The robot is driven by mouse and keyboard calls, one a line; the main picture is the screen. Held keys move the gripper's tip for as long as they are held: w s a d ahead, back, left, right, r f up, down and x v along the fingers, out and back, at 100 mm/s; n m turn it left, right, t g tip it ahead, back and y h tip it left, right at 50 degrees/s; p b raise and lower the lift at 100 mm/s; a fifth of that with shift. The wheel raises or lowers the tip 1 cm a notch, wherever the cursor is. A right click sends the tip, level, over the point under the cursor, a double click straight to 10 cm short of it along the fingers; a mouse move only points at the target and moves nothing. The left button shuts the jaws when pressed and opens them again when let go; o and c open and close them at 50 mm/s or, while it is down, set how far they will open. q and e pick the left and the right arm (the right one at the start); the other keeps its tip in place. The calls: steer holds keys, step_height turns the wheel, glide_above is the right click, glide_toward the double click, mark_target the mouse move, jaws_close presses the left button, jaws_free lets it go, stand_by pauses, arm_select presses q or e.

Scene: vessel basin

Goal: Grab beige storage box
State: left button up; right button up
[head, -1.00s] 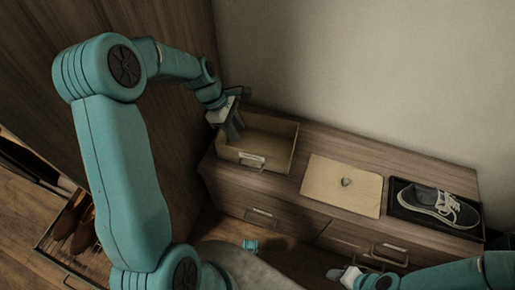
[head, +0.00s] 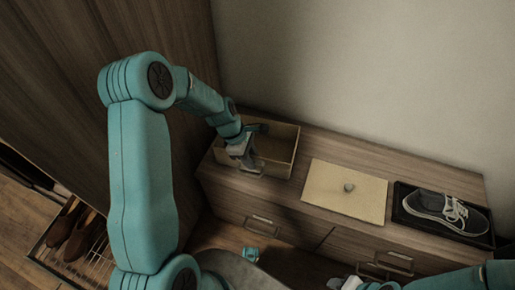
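The beige storage box (head: 284,151) stands open on the left end of the wooden dresser. My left gripper (head: 246,162) is at the box's front wall, over the place of its front handle, and hides part of that wall. Its fingers are small and dark here, so I cannot tell whether they are open, shut or touching the wall. My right gripper (head: 345,283) is low at the bottom edge, away from the box and partly cut off; its fingers are not clear.
A beige lid (head: 335,205) with a round knob lies right of the box on the dresser (head: 300,222). A dark tray (head: 483,240) with a grey sneaker (head: 437,208) is further right. Brown shoes (head: 75,235) sit on a rack at the lower left.

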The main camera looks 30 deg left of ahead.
arm_select(q)
steer(key=shift+f, duration=0.2)
stand_by(0.5)
steer(key=shift+c, duration=0.3)
jaws_close()
stand_by(1.1)
